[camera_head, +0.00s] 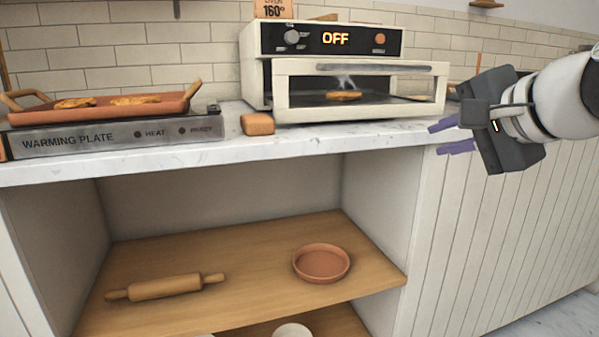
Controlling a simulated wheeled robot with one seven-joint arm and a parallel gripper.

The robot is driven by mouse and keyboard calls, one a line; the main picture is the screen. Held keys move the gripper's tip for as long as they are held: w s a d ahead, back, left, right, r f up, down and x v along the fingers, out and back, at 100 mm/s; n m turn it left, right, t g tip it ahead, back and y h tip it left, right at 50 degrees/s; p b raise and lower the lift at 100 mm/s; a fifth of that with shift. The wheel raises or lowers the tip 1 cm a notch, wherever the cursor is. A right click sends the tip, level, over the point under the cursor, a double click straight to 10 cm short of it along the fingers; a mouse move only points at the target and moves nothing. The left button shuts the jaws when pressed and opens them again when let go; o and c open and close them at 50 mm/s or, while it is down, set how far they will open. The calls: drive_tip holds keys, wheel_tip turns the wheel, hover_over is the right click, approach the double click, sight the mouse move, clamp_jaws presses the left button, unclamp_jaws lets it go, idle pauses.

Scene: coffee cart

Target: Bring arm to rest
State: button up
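My gripper (440,137) is at the right, in front of the counter edge, pointing left. Its two purple fingers are apart with nothing visible between them. My arm reaches in from the right edge. The gripper is to the right of and a little lower than the oven (345,68), apart from it in the picture. The oven display reads OFF. A browned piece of food (343,95) shows behind the oven's front glass, with wisps of steam above it.
A warming plate (115,137) at the left carries a terracotta tray (190,95) with browned pieces. A small brown block (257,124) lies on the marble counter (215,150). Below, a wooden shelf (250,262) holds a rolling pin (165,287) and a terracotta dish (321,263).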

drive_tip(key=s+a+f+n+g+h+p, duration=0.1)
drive_tip(key=s+f+n, duration=0.3)
drive_tip(key=f, duration=0.4)
drive_tip(key=s+a+f+n+g+h+p, duration=0.1)
drive_tip(key=s+a+f+n+g+p, duration=0.1)
drive_tip(key=s+f, duration=0.3)
drive_tip(key=s+a+f+n+g+h+p, duration=0.2)
drive_tip(key=s+f+n+g+p, duration=0.1)
drive_tip(key=f, duration=1)
drive_tip(key=s+n, duration=0.1)
drive_tip(key=n, duration=0.1)
drive_tip(key=shift+s+f+n+g, duration=0.25)
drive_tip(key=shift+n+g, duration=0.05)
